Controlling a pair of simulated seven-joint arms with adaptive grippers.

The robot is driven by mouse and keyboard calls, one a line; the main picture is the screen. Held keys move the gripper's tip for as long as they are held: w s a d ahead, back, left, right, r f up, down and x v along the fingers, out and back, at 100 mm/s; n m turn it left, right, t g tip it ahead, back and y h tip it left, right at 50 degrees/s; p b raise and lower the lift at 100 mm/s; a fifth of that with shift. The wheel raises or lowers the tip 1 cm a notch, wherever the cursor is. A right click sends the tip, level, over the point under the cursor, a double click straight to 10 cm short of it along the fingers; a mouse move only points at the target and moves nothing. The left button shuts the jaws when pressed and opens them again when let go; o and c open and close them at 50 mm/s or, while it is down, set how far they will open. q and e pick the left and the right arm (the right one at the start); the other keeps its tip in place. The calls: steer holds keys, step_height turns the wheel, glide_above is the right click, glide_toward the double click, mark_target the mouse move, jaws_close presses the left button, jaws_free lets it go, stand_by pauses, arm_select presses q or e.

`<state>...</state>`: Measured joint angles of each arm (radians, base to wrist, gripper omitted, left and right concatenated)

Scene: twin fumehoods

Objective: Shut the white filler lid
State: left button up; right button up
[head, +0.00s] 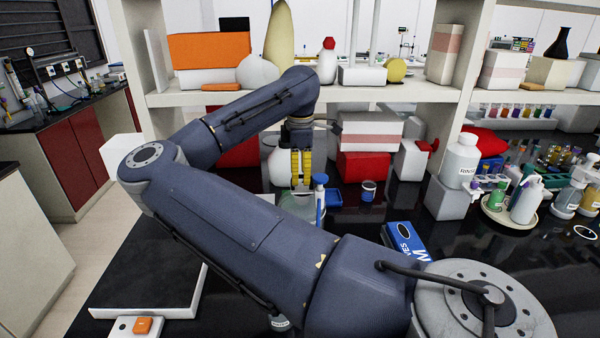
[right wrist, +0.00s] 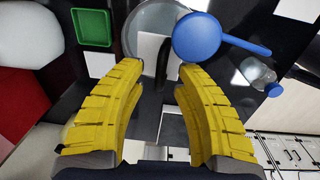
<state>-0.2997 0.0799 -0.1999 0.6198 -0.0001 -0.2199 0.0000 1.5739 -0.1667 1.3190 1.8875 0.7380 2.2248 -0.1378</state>
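I cannot clearly make out the white filler lid in either view. My right gripper (head: 302,170) points down over the dark bench in the head view. In the right wrist view its yellow fingers (right wrist: 160,70) are apart, with nothing gripped between them. Beyond the fingertips is a pale round dish (right wrist: 133,20) with a white flat piece (right wrist: 150,47) over it; I cannot tell if this piece is the lid. A thin dark upright strip (right wrist: 163,58) shows between the fingertips. My left gripper is in neither view.
A blue round piece with a handle (right wrist: 198,38) lies close to the right-hand fingertip in the wrist view. A green tray (right wrist: 92,27) and a blue-capped bottle (right wrist: 258,74) are farther out. A red box (head: 362,166) stands right of the gripper; a loaded shelf (head: 400,95) is behind.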

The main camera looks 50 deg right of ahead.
steer(key=shift+o, duration=0.3)
jaws_close()
stand_by(0.3)
